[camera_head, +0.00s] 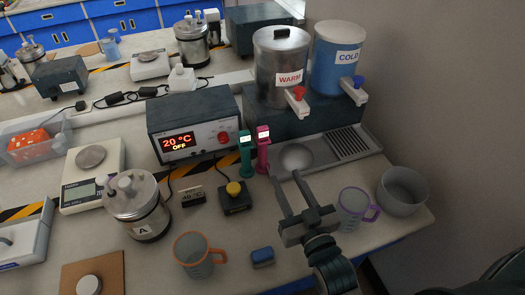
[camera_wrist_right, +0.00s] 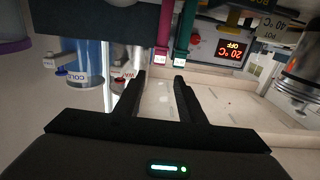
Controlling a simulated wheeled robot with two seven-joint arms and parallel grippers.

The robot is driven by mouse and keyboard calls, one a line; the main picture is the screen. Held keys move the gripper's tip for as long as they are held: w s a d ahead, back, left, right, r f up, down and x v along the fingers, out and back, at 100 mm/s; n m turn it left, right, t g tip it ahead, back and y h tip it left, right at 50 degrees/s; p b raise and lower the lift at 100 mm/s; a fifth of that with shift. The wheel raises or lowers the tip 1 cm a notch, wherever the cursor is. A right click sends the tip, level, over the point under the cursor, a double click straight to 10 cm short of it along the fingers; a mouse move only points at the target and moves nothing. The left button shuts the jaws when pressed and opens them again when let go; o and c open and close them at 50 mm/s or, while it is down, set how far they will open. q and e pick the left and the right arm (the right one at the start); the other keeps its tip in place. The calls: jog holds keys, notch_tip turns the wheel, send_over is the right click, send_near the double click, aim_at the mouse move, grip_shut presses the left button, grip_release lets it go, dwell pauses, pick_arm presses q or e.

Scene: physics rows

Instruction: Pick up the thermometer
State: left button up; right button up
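Two slim upright devices with small screens, which look like thermometers, stand side by side in front of the heater box. One is teal (camera_head: 245,155) and one is magenta (camera_head: 263,150). In the right wrist view the teal one (camera_wrist_right: 183,38) and the magenta one (camera_wrist_right: 163,32) appear upside down beyond the fingertips. My right gripper (camera_head: 291,178) is open and empty, in front of and slightly right of both devices, apart from them. Its two fingers also show in the right wrist view (camera_wrist_right: 160,78). My left gripper is not in view.
The heater box (camera_head: 193,122) reads 20 °C OFF. WARM (camera_head: 281,60) and COLD (camera_head: 338,55) dispensers stand behind a drip tray (camera_head: 318,160). A yellow-button box (camera_head: 235,198), pot A (camera_head: 137,205), orange-rimmed mug (camera_head: 196,258), purple-handled mug (camera_head: 352,210), grey bowl (camera_head: 403,192) and blue block (camera_head: 262,257) surround the gripper.

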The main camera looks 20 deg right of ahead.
jog(key=p, duration=0.4)
send_near(264, 135)
jog(key=w, duration=0.3)
jog(key=shift+w+f, duration=0.1)
jog(key=shift+w, duration=0.3)
jog(key=shift+w+r, duration=0.2)
jog(key=shift+w, duration=0.25)
jog(key=w+p, duration=0.2)
jog(key=w, duration=0.1)
jog(key=shift+w+a, duration=0.15)
jog(key=shift+w, duration=0.25)
jog(key=shift+w+f, duration=0.1)
jog(key=shift+w, duration=0.2)
